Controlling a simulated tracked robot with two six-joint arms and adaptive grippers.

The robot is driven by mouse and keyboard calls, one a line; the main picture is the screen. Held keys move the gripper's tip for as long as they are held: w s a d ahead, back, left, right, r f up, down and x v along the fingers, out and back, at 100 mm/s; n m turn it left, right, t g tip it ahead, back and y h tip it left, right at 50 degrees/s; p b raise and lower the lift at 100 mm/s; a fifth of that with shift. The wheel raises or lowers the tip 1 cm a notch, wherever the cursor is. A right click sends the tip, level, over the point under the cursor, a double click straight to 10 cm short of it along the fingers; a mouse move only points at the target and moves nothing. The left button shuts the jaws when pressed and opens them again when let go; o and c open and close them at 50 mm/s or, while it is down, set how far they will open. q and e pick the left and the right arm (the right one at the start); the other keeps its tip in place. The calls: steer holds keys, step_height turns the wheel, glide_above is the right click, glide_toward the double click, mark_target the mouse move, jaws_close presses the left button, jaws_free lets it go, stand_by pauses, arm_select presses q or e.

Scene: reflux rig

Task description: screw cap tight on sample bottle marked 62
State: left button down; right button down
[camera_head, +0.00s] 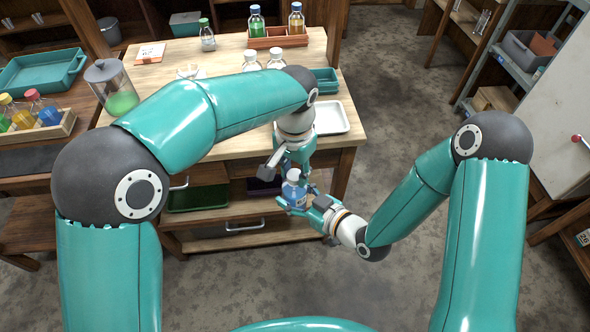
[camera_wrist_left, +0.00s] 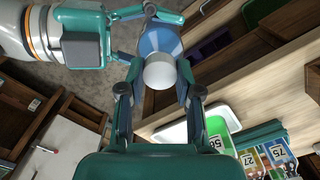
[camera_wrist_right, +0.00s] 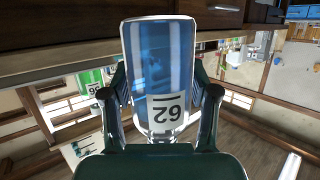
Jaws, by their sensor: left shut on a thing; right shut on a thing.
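The sample bottle marked 62 (camera_wrist_right: 160,60) holds blue liquid, and its label (camera_wrist_right: 166,112) appears upside down in the right wrist view. My right gripper (camera_head: 297,203) is shut around the bottle's body, off the bench and in front of it. The white cap (camera_wrist_left: 158,71) is on the bottle's top end, and the blue bottle (camera_wrist_left: 160,40) shows beyond it in the left wrist view. My left gripper (camera_head: 292,163) comes from above with its fingers on either side of the cap. How tightly the cap sits cannot be seen.
The wooden bench (camera_head: 225,143) with drawers stands just behind the bottle. On it are a white tray (camera_head: 331,117), a rack with bottles (camera_head: 278,38) and several loose bottles. A green-filled jar (camera_head: 112,88) stands at the left. Floor right of the bench is clear.

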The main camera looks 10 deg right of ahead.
arm_select(q)
steer(key=m, duration=0.4)
steer(key=shift+m, duration=0.3)
steer(key=m, duration=0.4)
steer(key=c, duration=0.7)
jaws_free()
step_height(320, 180, up, 12)
steer(key=shift+w+f, duration=0.1)
